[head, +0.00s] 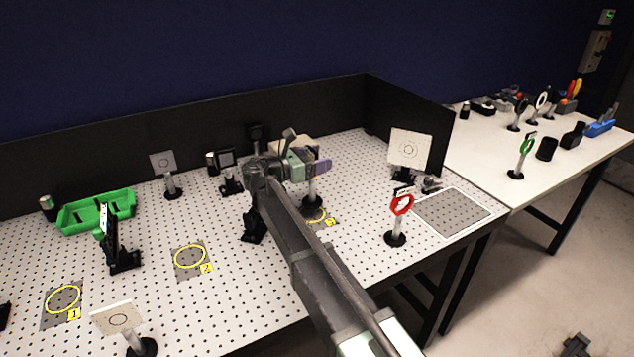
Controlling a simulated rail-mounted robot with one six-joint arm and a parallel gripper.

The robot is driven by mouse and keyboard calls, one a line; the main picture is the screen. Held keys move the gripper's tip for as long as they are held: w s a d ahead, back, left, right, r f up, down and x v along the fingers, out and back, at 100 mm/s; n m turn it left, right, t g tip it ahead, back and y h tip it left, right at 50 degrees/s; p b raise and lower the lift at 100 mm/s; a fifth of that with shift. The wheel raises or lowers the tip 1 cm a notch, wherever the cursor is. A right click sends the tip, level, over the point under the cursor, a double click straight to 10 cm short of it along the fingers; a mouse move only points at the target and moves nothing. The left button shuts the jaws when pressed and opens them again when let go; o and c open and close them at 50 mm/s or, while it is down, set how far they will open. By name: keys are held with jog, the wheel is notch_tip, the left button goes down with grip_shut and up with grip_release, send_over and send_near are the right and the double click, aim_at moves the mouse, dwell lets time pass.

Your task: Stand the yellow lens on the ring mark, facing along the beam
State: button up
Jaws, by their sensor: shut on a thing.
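My gripper (312,165), with purple and pale green parts, is over the middle right of the perforated board. The top of this piece is hidden by the gripper, so no yellow lens shows clearly. The base is at the far side of the yellow ring mark labelled 3 (317,217), partly covering it. I cannot tell whether the base touches the board. Ring marks 2 (190,256) and 1 (63,299) lie bare further left.
A red ring lens (401,205) stands right of my arm, before a white card (409,148). Another card (119,318) stands at front left. A green tray (97,211) is at left. Black panels (190,135) edge the board. A side table (477,141) holds a green lens (527,145).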

notch_tip(320, 180, down, 4)
jog(key=b, duration=0.3)
jog(key=shift+f+b, duration=0.15)
jog(key=shift+b, duration=0.15)
jog(key=shift+r, duration=0.25)
jog(key=shift+f, duration=0.15)
jog(key=o, duration=1.6)
jog(key=v, duration=1.2)
